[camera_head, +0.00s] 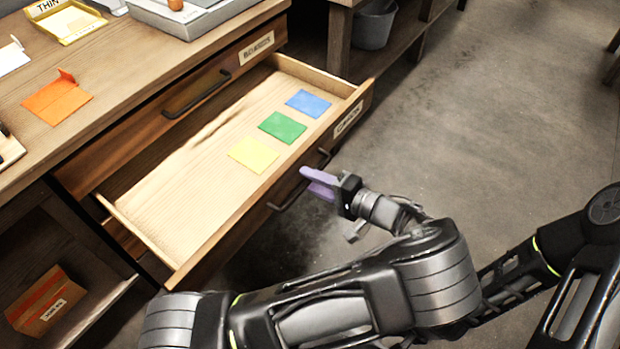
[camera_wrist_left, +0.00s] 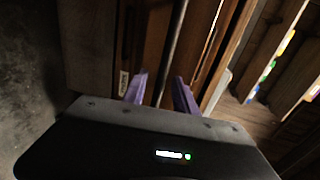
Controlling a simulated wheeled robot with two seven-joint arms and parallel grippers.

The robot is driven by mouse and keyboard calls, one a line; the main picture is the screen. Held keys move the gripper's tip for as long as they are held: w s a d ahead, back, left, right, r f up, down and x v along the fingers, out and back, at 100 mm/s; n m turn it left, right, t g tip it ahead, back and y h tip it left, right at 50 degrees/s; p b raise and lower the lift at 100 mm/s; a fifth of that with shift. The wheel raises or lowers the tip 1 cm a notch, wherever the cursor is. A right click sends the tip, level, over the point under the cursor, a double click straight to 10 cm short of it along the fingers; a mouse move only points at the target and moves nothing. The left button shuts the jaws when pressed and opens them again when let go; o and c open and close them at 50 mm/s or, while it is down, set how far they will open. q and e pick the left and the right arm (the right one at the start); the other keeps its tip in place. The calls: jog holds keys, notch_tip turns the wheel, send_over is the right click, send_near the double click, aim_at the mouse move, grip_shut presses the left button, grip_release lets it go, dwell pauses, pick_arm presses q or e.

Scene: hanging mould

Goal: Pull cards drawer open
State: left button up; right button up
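The cards drawer (camera_head: 190,195) is pulled well out of the wooden desk, and its label (camera_head: 349,118) is on the front panel. Blue (camera_head: 308,103), green (camera_head: 283,127) and yellow (camera_head: 254,154) cards lie flat inside it. A dark bar handle (camera_head: 287,197) runs along the drawer front. My left gripper (camera_head: 310,180), with purple fingers, is at this handle. In the left wrist view the left gripper (camera_wrist_left: 160,82) has its fingers apart, with the handle bar (camera_wrist_left: 173,50) passing between them and gaps visible. My right gripper is not in view.
A shut drawer with its own handle (camera_head: 196,94) is above the open one. An orange card (camera_head: 57,98) and a yellow tray (camera_head: 65,20) are on the desktop. An orange box (camera_head: 45,303) sits on a low shelf. The floor (camera_head: 500,120) to the right is clear.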

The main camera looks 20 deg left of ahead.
pick_arm(q)
jog(key=v, duration=0.7)
jog(key=shift+a, duration=0.15)
